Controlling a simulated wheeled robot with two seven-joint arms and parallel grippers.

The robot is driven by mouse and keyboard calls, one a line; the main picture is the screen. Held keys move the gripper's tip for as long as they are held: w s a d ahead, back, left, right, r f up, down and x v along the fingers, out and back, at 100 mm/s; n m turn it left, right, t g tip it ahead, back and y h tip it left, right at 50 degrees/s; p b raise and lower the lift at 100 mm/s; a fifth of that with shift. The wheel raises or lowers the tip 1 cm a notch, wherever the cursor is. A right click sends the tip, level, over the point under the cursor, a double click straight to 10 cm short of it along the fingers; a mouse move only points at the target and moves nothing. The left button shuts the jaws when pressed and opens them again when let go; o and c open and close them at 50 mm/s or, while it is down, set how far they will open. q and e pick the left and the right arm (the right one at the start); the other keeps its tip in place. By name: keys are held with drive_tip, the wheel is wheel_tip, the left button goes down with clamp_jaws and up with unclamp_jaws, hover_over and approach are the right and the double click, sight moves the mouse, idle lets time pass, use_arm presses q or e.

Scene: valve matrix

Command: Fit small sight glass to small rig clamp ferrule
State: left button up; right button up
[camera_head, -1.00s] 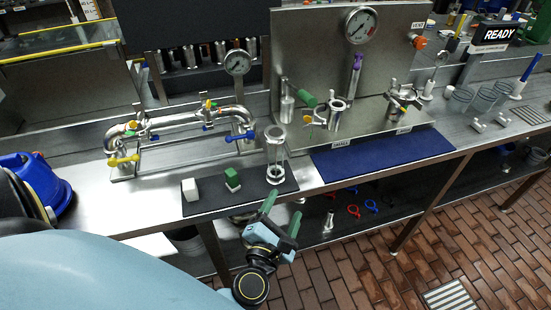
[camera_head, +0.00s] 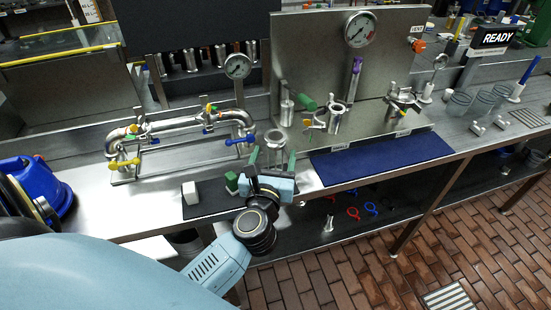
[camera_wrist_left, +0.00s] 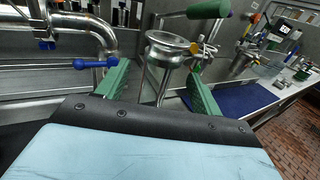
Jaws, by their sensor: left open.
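The sight glass (camera_head: 274,137), a clear cylinder with metal end rings, stands upright at the far side of my left gripper (camera_head: 273,160). The gripper's green fingers are open, one on each side of it, and its lower part is hidden by the gripper. In the left wrist view, the sight glass (camera_wrist_left: 168,43) shows between the spread fingers (camera_wrist_left: 160,78). I cannot tell whether they touch it. On the steel rig stand two upright metal fittings, a nearer one (camera_head: 336,120) and one farther right (camera_head: 402,103). I cannot tell which is the small ferrule. My right gripper is not in view.
A pipe assembly (camera_head: 180,124) with coloured handles stands to the left. A blue mat (camera_head: 375,160) lies bare before the rig. A green handle (camera_head: 302,102) juts out near the sight glass.

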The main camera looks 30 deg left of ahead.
use_arm(q)
drive_tip(key=x, duration=0.4)
drive_tip(key=shift+w+a+f, duration=0.15)
drive_tip(key=shift+w+a, duration=0.05)
drive_tip(key=shift+w, duration=0.2)
drive_tip(key=c, duration=1.3)
